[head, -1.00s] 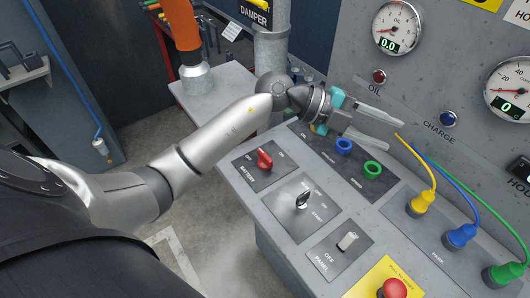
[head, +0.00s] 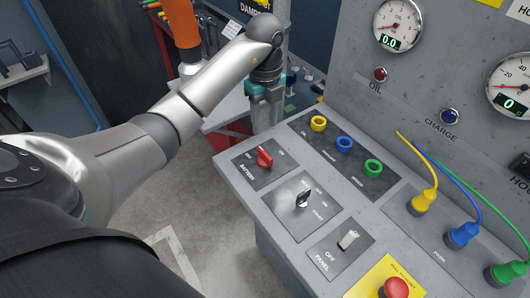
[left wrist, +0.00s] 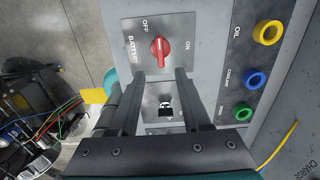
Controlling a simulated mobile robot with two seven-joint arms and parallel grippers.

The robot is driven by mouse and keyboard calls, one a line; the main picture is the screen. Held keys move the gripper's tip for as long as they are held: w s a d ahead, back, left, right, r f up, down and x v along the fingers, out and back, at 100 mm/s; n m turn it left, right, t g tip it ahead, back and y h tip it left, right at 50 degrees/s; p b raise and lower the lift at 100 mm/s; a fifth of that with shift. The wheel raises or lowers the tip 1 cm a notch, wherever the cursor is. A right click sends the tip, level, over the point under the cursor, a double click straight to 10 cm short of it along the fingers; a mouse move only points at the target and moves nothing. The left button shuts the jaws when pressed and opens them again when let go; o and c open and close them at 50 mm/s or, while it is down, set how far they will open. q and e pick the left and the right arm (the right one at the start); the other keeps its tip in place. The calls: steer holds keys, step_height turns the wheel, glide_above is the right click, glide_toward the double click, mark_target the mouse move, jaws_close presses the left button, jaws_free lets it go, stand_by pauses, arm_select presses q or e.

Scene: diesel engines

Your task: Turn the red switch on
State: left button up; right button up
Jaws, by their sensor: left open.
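The red switch (head: 265,157) is a red knob on the grey BATTERY plate at the near left of the console. In the left wrist view the red switch (left wrist: 160,50) has its handle roughly upright in the picture, with OFF at its upper left and ON to its right. I cannot tell which mark it points to. My left gripper (head: 265,118) hangs fingers down, behind the switch in the head view, apart from it. In the left wrist view its open, empty fingers (left wrist: 166,73) end just below the switch in the picture. My right gripper is not in view.
A key switch (head: 303,198), a PANEL toggle (head: 348,240) and a red stop button (head: 394,288) lie nearer on the console. Yellow, blue and green rings (head: 344,144) sit behind. Cabled plugs (head: 462,235) stand at the right. Floor shows left of the console.

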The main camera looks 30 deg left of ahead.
mark_target(265, 153)
arm_select(q)
step_height(265, 153, down, 11)
steer(key=shift+f+b, duration=0.2)
steer(key=shift+b, duration=0.15)
steer(key=shift+c, duration=0.3)
jaws_close()
